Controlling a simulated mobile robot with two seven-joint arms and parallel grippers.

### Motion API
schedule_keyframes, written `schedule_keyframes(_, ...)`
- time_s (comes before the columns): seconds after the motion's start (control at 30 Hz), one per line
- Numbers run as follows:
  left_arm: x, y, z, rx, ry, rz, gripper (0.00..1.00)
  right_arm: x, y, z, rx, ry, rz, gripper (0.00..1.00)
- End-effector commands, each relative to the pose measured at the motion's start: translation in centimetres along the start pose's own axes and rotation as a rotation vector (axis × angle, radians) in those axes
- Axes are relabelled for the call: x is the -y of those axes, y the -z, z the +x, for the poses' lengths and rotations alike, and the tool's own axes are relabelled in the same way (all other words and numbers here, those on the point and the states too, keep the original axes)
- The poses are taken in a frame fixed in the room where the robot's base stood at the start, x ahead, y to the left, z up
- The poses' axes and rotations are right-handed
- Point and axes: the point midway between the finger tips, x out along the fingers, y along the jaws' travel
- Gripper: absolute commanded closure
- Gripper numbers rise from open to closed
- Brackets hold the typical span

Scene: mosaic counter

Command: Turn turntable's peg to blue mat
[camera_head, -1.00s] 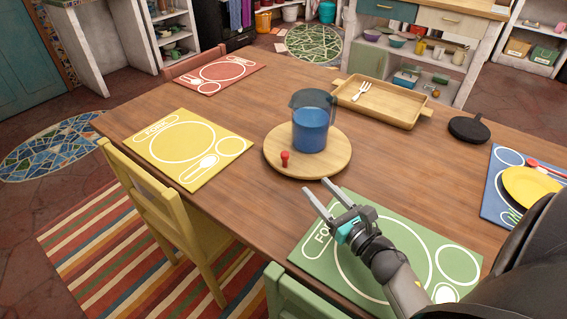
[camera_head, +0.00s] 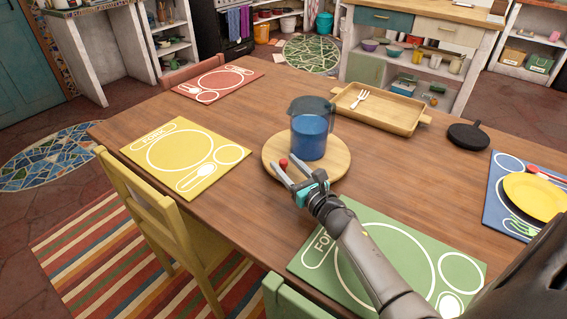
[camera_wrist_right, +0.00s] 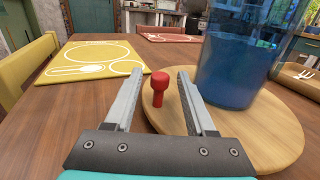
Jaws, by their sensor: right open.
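The round wooden turntable (camera_head: 333,166) lies near the middle of the table. Its red peg (camera_head: 283,162) stands upright at the turntable's near-left edge, and a blue pitcher (camera_head: 309,137) stands on top. My right gripper (camera_head: 280,171) is open at the peg. In the right wrist view the red peg (camera_wrist_right: 159,88) shows between the two open fingers (camera_wrist_right: 157,95), near the tips, with gaps on both sides. The blue mat (camera_head: 488,196) lies at the table's right, with a yellow plate on it, partly hidden by my arm. My left gripper is not in view.
A green mat (camera_head: 383,283) lies under my right forearm. A yellow mat (camera_head: 153,165) lies to the left and a red mat (camera_head: 194,92) at the far left. A wooden tray (camera_head: 408,122) with a fork and a black trivet (camera_head: 468,135) lie behind, to the right.

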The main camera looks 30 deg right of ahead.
Motion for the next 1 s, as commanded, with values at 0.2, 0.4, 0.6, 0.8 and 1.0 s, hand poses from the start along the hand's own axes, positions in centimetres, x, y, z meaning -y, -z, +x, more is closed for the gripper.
schedule_keyframes(0.2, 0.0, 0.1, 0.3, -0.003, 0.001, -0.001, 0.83, 0.0, 0.0, 1.5, 0.000, 0.000, -0.001, 0.44)
schedule_keyframes(0.4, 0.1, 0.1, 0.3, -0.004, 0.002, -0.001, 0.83, 0.0, 0.0, 1.7, -0.001, 0.000, 0.000, 0.44)
schedule_keyframes(0.6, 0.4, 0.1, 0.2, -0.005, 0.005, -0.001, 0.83, 0.0, 0.0, 1.7, 0.000, 0.000, 0.000, 0.52)
schedule_keyframes(0.8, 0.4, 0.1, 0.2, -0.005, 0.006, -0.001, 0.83, 0.0, 0.0, 1.7, 0.000, 0.000, 0.000, 0.75)
schedule_keyframes(1.0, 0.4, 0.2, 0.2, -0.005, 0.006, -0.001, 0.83, 0.0, 0.0, 1.7, 0.000, 0.000, 0.000, 0.97)
